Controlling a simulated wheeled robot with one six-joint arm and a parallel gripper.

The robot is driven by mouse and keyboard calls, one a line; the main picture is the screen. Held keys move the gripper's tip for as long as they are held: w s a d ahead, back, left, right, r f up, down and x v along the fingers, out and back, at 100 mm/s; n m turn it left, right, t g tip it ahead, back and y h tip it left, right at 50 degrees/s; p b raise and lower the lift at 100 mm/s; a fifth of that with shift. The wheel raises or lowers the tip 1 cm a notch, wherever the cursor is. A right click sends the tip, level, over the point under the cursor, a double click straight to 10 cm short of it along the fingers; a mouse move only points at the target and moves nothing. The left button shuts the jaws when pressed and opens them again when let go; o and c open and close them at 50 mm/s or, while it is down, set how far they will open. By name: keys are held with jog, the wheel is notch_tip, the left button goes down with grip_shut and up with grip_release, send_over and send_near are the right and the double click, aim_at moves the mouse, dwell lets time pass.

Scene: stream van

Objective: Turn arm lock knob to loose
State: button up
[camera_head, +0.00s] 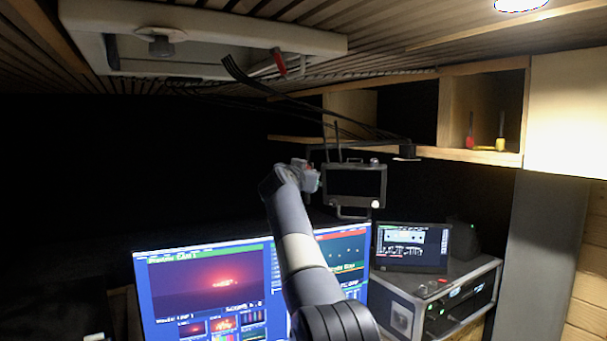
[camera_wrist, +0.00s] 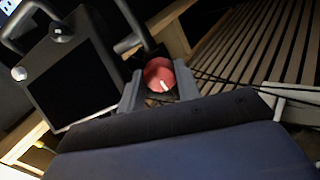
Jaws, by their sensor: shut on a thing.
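In the wrist view the arm lock knob (camera_wrist: 159,75) is a round red knob with a white mark near its lower right edge. It sits on a dark arm beside a black-framed monitor (camera_wrist: 72,85). My gripper (camera_wrist: 158,88) has one grey finger on each side of the knob and is shut on it. In the head view my gripper (camera_head: 308,178) is at the left side of the small hanging monitor (camera_head: 356,181). The knob is mostly hidden there, and its mark cannot be read.
Large lit screens (camera_head: 205,295) stand below my arm. A rack case (camera_head: 455,290) with a smaller display (camera_head: 412,246) stands at the right. Black cables (camera_head: 320,112) hang from the ceiling. A wooden shelf (camera_head: 470,152) holds a red and a yellow-handled tool.

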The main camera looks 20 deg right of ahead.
jog(key=n, duration=1.7)
jog(key=shift+r, duration=0.1)
jog(key=shift+n, duration=0.3)
dwell(0.4)
jog(key=o, duration=1)
